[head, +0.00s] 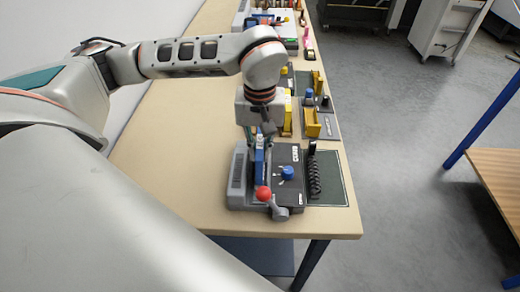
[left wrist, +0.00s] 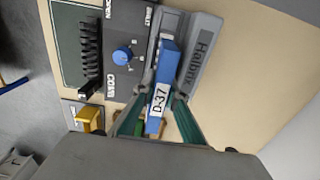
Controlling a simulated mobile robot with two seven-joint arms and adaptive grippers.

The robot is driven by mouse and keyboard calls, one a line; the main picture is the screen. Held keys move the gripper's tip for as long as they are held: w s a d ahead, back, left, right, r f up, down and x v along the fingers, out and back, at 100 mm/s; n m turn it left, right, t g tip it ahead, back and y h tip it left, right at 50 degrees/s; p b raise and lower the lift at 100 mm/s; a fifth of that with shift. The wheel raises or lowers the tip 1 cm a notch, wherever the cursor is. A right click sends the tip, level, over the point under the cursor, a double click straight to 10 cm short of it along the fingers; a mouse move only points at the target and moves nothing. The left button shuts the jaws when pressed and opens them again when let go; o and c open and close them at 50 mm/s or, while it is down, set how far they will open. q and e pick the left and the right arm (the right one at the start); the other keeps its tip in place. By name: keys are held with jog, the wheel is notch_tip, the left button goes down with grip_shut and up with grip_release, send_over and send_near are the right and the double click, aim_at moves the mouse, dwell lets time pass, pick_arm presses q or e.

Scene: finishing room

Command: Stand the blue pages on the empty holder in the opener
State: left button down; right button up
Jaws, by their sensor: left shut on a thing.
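The blue pages (left wrist: 167,62), a narrow upright-looking block with a white D-37 label, are between the green fingers of my left gripper (left wrist: 157,120). In the head view the blue pages (head: 259,158) show below my left gripper (head: 258,140), over the grey and dark opener (head: 238,180). The opener (left wrist: 199,62) has a blue knob, a red ball lever and a grey side housing. The pages overlap its slot area in the picture; I cannot tell whether they touch it. The holder is not clearly seen, hidden or too small. My right gripper is out of view.
A black comb-like coil (head: 314,180) lies on a dark green mat (head: 332,182) right of the opener. Yellow stands (head: 312,125) and other items stand farther along the tan table (head: 180,185). The table's front edge is close to the opener.

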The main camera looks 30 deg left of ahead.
aim_at(260, 143)
pick_arm(q)
jog(key=shift+f+b, duration=0.3)
jog(key=shift+f, duration=0.2)
jog(key=c, duration=2.3)
grip_release()
jog(key=shift+c, duration=0.2)
jog(key=shift+r+p, duration=2.45)
jog(key=shift+r, duration=0.45)
jog(key=shift+r+p, duration=0.35)
jog(key=shift+r, duration=2.2)
